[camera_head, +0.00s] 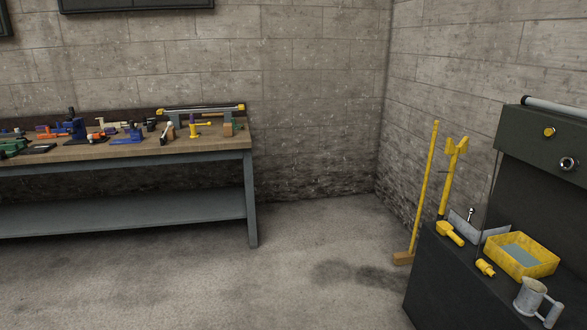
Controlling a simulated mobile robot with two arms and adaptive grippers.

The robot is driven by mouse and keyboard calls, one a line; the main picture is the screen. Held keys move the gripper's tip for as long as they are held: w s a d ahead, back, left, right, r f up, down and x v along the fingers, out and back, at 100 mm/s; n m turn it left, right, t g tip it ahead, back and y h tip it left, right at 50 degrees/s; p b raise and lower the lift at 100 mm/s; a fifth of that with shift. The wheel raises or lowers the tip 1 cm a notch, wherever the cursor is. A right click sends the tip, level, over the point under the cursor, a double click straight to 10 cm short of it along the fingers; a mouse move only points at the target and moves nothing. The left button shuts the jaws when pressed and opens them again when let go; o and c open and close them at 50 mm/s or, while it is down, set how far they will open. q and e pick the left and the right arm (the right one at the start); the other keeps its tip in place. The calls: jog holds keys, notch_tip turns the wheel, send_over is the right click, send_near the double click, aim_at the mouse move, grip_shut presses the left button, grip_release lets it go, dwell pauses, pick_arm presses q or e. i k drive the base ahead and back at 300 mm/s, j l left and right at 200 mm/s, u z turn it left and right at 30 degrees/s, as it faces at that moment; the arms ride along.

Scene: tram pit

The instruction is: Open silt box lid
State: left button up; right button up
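Neither of my grippers is in view. No thing in view is clearly marked as the silt box. At the right edge stands a dark cabinet (440,280) with a raised dark panel (540,138) at its back. A light grey bar (555,107) runs along the panel's top. The panel's front has a yellow knob (549,132) and a round metal fitting (567,164). I cannot tell whether any of these parts belongs to the silt box lid. The cabinet's right side is cut off by the frame.
A yellow tray (540,268), a metal jug (530,297) and small yellow tools (450,234) lie on the cabinet. A yellow-handled broom (425,190) leans at the wall beside it. A workbench (200,148) with several tools stands left. The floor (290,280) between is clear.

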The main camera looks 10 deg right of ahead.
aim_at(482, 211)
jog(key=i+z, duration=0.35)
jog(key=i, duration=0.15)
jog(key=i+z, duration=0.3)
jog(key=i, duration=0.15)
jog(key=i+j+z, duration=0.7)
jog(key=i, duration=0.2)
